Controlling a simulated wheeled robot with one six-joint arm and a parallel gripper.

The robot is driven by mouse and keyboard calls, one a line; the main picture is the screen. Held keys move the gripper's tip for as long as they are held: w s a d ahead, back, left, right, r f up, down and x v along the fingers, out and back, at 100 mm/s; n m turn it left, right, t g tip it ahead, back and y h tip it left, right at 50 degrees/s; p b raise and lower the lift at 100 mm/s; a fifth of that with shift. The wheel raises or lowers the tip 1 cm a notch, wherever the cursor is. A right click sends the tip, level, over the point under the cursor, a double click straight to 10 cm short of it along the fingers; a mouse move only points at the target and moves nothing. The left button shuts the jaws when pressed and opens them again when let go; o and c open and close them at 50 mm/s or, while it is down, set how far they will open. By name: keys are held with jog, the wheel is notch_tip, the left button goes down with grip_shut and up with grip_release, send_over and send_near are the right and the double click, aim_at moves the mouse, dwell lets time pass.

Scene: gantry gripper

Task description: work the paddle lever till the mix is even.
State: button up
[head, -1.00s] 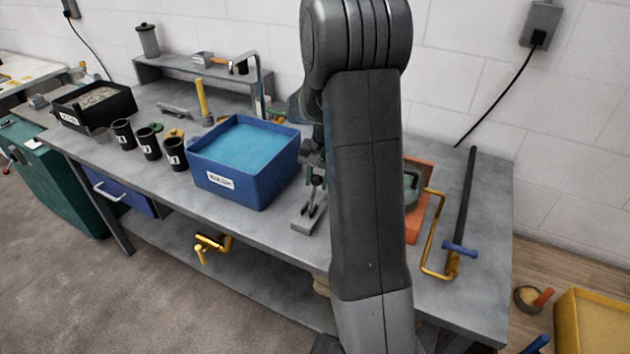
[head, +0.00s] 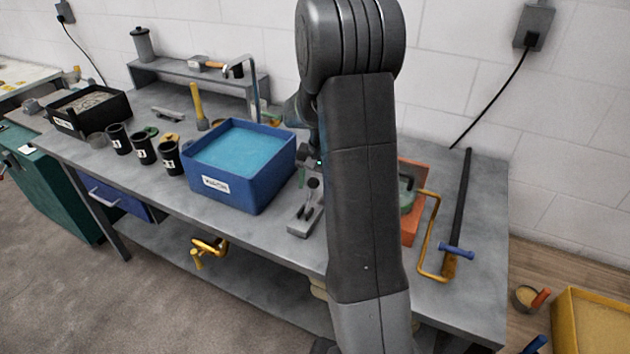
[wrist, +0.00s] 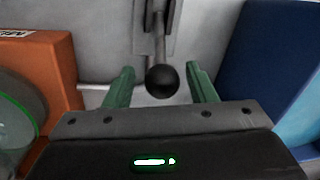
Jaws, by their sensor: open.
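The lever (wrist: 160,40) is a thin grey rod with a black ball knob (wrist: 162,81) on its end. In the head view its grey base (head: 303,222) stands on the bench just right of the blue tub. My gripper (wrist: 160,76) is open, with its green fingers on either side of the black knob and visible gaps to both. In the head view my arm hides most of the gripper. An orange block (wrist: 38,65) with a round green-rimmed vessel (wrist: 18,115) lies left in the wrist view. I cannot tell how even any mix is.
The blue tub (head: 214,188) with light blue contents stands close beside the lever; its wall (wrist: 270,60) shows in the wrist view. Several black cups (head: 143,148) stand left of it. A yellow crank frame (head: 432,235) and a black bar (head: 462,195) lie right.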

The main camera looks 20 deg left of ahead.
notch_tip(320, 180, up, 14)
jog(key=d+b, duration=0.1)
jog(key=d, duration=0.1)
jog(key=shift+w+f, duration=0.15)
jog(key=shift+w, duration=0.1)
